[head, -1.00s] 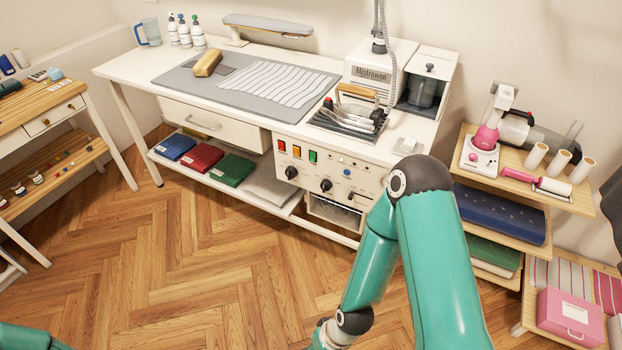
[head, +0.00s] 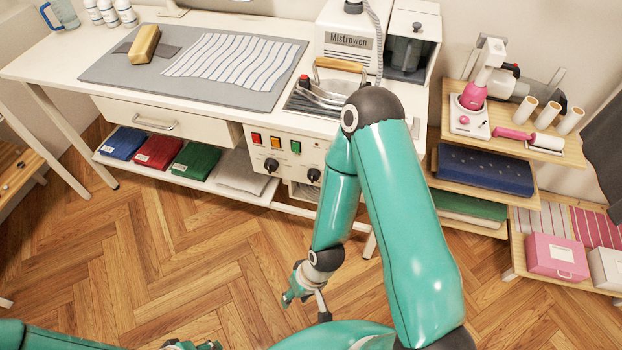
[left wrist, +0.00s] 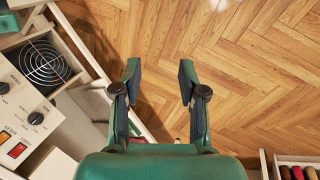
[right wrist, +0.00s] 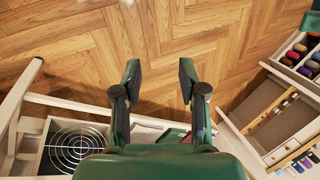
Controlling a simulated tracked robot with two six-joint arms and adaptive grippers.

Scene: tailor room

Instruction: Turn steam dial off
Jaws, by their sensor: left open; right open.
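The white control panel (head: 290,152) on the front of the ironing table carries red, orange and green switches and black dials. One black dial (head: 271,165) sits below the red switch and another (head: 313,175) to its right; my right arm hides the panel's right part. Which is the steam dial I cannot tell. Two dials also show at the left of the left wrist view, one of them whole (left wrist: 35,118). My right gripper (head: 307,300) is open and empty over the floor, apart from the panel. My left gripper (left wrist: 160,82) is open and empty, beside the panel.
A round metal grille (left wrist: 45,62) lies near the dials. A metal tray with a wooden-handled iron (head: 340,65) stands above the panel. Folded cloths (head: 158,152) lie on the low shelf. A stepped shelf (head: 480,205) stands at right. The wooden floor in front is clear.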

